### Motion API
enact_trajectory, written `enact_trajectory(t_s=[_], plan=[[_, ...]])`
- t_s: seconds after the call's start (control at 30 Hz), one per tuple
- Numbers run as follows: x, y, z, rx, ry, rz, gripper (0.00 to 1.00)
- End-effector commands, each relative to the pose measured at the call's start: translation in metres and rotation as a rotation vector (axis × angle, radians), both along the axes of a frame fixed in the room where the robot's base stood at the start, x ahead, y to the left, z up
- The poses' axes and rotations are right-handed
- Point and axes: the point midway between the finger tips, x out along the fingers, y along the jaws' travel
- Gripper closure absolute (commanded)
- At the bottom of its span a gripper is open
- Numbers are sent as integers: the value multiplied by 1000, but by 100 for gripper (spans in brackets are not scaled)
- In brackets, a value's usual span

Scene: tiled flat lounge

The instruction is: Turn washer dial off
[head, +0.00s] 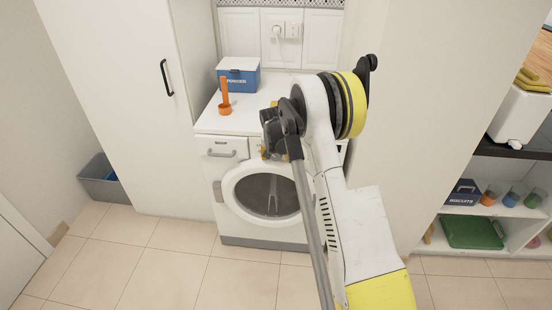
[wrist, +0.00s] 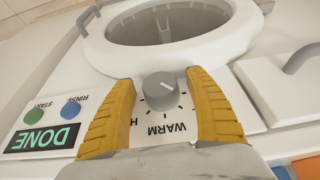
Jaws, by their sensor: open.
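The washer (head: 230,195) is a white front-loader standing between tall cabinets in the head view. Its round door also shows in the wrist view (wrist: 205,50). The grey dial (wrist: 161,90), with a light pointer line, sits on the white panel between my two yellow fingers. The words "WARM" and a partly covered "H" are printed by it. My gripper (wrist: 162,108) is open, with a finger on each side of the dial and a gap to each. In the head view my arm hides the dial and most of the control panel.
A green START button (wrist: 33,116), a blue RINSE button (wrist: 71,110) and a display reading DONE (wrist: 42,140) are left of the dial. Shelves (head: 485,205) are at right; the tiled floor in front is clear.

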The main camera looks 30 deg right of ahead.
Motion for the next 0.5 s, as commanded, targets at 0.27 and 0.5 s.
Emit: enact_trajectory(t_s=[0.27, 0.5], plan=[[0, 0, 0, 0, 0, 0, 87], [0, 1, 0, -7, 5, 1, 91]])
